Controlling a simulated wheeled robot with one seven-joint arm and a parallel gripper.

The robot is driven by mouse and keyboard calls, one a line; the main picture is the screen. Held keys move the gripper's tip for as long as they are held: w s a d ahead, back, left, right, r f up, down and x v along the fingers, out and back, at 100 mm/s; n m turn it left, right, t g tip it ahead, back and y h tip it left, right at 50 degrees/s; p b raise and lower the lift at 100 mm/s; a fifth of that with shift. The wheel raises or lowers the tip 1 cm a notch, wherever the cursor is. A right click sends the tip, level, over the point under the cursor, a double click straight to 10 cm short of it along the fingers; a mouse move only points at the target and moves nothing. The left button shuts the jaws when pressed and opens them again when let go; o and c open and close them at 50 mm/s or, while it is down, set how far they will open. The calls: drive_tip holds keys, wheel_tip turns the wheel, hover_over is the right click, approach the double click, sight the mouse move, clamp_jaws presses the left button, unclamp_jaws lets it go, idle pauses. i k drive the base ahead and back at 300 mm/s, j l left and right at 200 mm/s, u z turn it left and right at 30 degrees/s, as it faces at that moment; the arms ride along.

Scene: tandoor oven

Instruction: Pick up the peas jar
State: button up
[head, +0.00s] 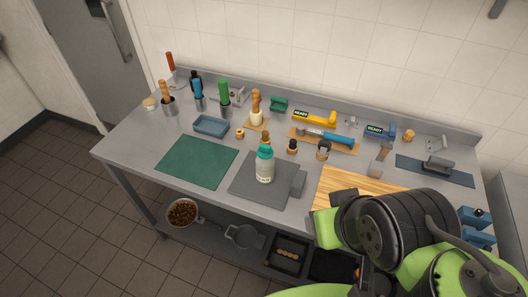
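A pale jar (265,170) with a teal-green lid stands upright on a dark grey board (246,187) near the middle of the table. Its label is too small to read, so I cannot tell for sure that it is the peas jar. It stands apart from my arm. My green and black arm fills the lower right of the head view and covers part of the table there. My gripper's fingers are not visible.
A green mat (197,161) lies left of the board, and a wooden board (352,184) lies to its right. A blue tray (211,126), tools and small bottles crowd the back. A low shelf (216,227) below holds a bowl (170,218) of brown food.

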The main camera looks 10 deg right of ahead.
sight(265, 168)
drive_tip(key=i+j+z, duration=0.1)
drive_tip(key=j, duration=0.4)
drive_tip(key=i+j+z, duration=0.15)
drive_tip(key=j, duration=0.4)
drive_tip(key=i+j+z, duration=0.1)
drive_tip(key=j, duration=0.45)
drive_tip(key=i+j+z, duration=0.15)
drive_tip(key=j, duration=0.4)
